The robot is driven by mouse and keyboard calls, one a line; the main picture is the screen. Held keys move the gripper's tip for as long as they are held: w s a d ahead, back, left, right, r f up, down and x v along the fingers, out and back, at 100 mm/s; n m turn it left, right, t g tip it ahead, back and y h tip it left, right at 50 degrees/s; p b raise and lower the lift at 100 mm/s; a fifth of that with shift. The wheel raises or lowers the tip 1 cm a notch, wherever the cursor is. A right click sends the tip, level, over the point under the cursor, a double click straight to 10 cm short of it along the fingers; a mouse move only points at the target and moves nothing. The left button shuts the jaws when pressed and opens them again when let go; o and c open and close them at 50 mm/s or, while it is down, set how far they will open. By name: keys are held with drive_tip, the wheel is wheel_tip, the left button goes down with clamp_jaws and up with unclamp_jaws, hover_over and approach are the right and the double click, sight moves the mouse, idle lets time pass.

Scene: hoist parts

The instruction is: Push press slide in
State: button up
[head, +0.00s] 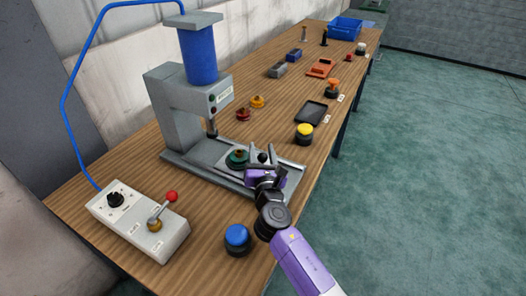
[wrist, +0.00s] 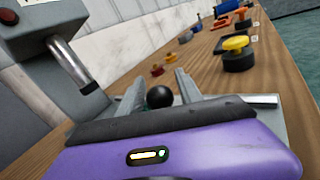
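The grey press (head: 178,115) with a blue cylinder (head: 197,55) stands on the wooden bench. Its slide (head: 292,166) extends from the base toward the right, with a dark green round part (head: 237,158) on it. A black ball knob (head: 262,157) is at the slide's outer part; it also shows in the wrist view (wrist: 159,97). My gripper (head: 262,150) is at the slide, its two fingers apart on either side of the knob. In the wrist view the fingers (wrist: 160,88) look spread, with the knob between them; I cannot tell whether they touch it.
A control box (head: 138,222) with a red-knobbed lever (head: 171,197) stands front left. A blue button (head: 237,238) and a yellow button (head: 305,132) flank my arm. A black tray (head: 311,112), orange parts (head: 320,68) and a blue bin (head: 345,28) lie farther back.

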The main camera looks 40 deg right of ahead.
sight(263, 161)
drive_tip(key=shift+o, duration=0.2)
drive_tip(key=v, duration=0.7)
drive_tip(key=shift+s+a, duration=0.25)
drive_tip(key=shift+s, duration=0.05)
drive_tip(key=shift+c, duration=0.2)
